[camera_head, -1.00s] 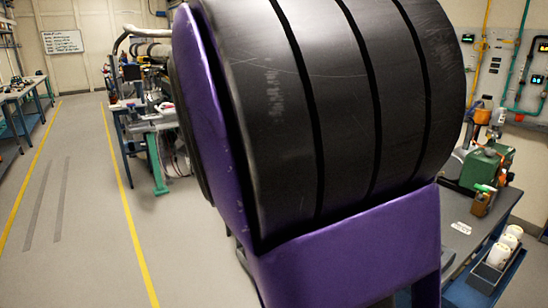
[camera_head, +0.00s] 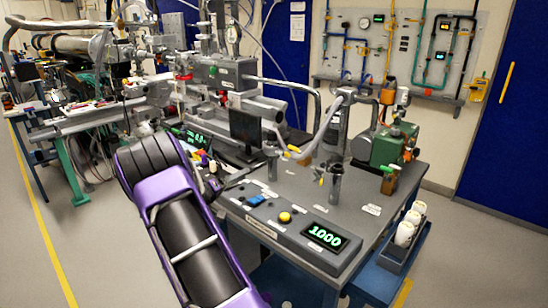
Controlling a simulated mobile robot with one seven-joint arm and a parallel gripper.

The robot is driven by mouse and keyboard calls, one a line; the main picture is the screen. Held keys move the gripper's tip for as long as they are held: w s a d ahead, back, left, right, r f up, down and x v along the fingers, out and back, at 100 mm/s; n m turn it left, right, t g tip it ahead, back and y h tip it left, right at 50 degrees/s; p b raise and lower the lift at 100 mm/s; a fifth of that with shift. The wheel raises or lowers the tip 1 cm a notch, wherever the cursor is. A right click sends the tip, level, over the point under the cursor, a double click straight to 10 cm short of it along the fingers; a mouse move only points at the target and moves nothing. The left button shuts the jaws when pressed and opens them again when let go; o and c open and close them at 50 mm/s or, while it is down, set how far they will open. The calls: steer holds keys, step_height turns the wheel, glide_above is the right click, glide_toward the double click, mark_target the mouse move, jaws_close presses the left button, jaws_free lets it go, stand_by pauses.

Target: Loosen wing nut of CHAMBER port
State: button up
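My purple and black arm reaches in from the bottom left of the head view. What seems to be my gripper (camera_head: 232,181) shows as a small dark shape at the left edge of the grey bench (camera_head: 235,213), partly hidden by my arm. Its fingers are too small to tell apart. Two upright metal port stubs stand on the bench, a left one (camera_head: 271,162) and a right one (camera_head: 335,184). White labels lie near them, too small to read, so I cannot tell which is CHAMBER. No wing nut can be made out clearly.
A control panel (camera_head: 275,232) with a yellow knob and a display reading 1000 fills the bench front. A green pump (camera_head: 390,147) stands at the back right. A blue tray with white bottles (camera_head: 408,228) hangs at the right side. Floor at the right is clear.

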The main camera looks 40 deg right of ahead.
mark_target(280, 154)
steer(key=w+d+p, duration=0.1)
steer(key=d, duration=1.5)
steer(key=shift+d, duration=0.25)
steer(key=shift+w, duration=0.1)
steer(key=shift+c, duration=0.2)
jaws_close()
stand_by(0.4)
